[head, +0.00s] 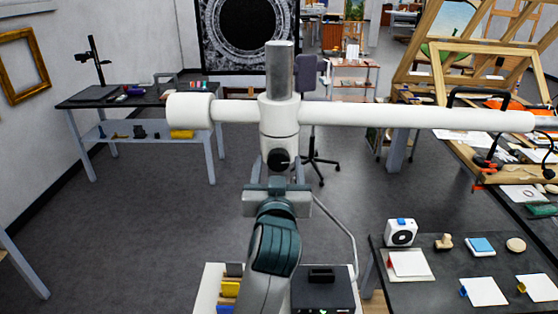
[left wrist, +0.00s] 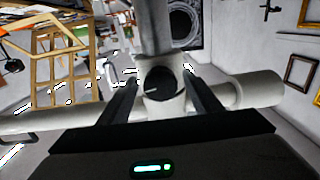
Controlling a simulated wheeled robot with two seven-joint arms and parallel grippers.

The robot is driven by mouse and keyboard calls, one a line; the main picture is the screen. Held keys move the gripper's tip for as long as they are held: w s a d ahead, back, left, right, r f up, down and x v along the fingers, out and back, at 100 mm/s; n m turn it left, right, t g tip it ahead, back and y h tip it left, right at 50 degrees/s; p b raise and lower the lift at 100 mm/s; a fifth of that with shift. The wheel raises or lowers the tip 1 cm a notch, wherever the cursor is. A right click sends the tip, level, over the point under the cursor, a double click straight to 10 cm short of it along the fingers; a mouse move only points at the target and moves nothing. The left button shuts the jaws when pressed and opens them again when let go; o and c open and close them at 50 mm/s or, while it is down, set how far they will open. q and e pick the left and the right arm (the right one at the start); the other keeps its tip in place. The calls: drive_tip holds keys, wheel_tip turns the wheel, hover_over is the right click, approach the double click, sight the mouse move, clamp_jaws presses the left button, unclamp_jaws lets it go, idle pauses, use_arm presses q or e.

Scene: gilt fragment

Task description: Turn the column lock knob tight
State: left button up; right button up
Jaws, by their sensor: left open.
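The column lock knob (head: 278,160) is a small black round knob on the front of a white collar (head: 279,118), where a white horizontal arm crosses a grey vertical column (head: 280,70). In the left wrist view the knob (left wrist: 160,84) shows face-on with a light mark line on it. My left gripper (head: 277,182) is just below and in front of the knob in the head view. In the left wrist view its two dark fingers (left wrist: 162,92) stand apart, one on each side of the knob, with visible gaps. The right gripper is not seen.
The long white horizontal arm (head: 400,115) spans left and right at collar height. A dark table (head: 450,295) with cards and small objects stands at lower right. A work table (head: 110,100) stands at back left. Wooden easels (head: 470,60) are at the right. The floor between is clear.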

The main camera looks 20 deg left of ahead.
use_arm(q)
drive_tip(key=shift+s, duration=0.1)
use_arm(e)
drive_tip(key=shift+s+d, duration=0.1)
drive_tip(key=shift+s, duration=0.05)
use_arm(q)
drive_tip(key=shift+r, duration=0.1)
drive_tip(key=shift+c, duration=1.3)
drive_tip(key=c, duration=0.8)
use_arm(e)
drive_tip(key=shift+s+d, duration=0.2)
